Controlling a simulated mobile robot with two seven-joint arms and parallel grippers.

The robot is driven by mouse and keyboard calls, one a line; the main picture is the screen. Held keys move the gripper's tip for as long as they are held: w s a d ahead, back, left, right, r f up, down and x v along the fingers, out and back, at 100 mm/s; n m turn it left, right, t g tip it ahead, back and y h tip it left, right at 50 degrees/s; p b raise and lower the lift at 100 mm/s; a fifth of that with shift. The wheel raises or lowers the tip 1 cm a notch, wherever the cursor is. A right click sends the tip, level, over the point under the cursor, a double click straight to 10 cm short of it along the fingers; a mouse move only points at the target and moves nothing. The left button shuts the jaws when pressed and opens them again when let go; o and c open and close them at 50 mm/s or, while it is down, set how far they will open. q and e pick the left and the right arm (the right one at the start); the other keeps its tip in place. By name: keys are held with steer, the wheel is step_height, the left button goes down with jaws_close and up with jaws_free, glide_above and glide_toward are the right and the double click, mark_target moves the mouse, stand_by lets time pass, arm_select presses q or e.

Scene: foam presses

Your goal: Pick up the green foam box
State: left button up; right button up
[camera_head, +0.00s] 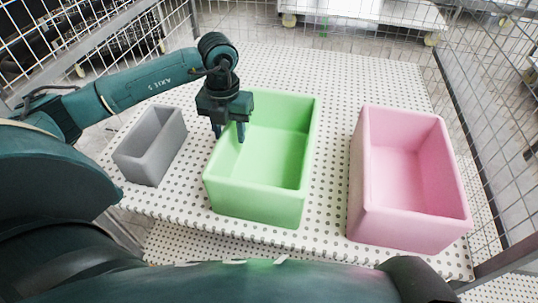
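The green foam box (258,204) stands open side up in the middle of the perforated white surface. Its inside looks empty. My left gripper (229,135) is at the box's left wall, fingers pointing down. Its two fingers are spread apart, one showing on the outer side of the wall and one on the inner side. The gripper hides part of the left rim, and I cannot tell whether the fingers touch the wall. My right gripper is not in view.
A smaller grey box (146,168) stands to the left and a pink foam box (415,228) to the right, both open and empty. Bare perforated surface (335,100) lies between green and pink. Wire mesh walls (492,120) enclose the surface.

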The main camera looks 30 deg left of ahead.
arm_select(q)
step_height(320, 180, down, 3)
steer(key=shift+f, duration=0.2)
steer(key=shift+c, duration=0.2)
jaws_close()
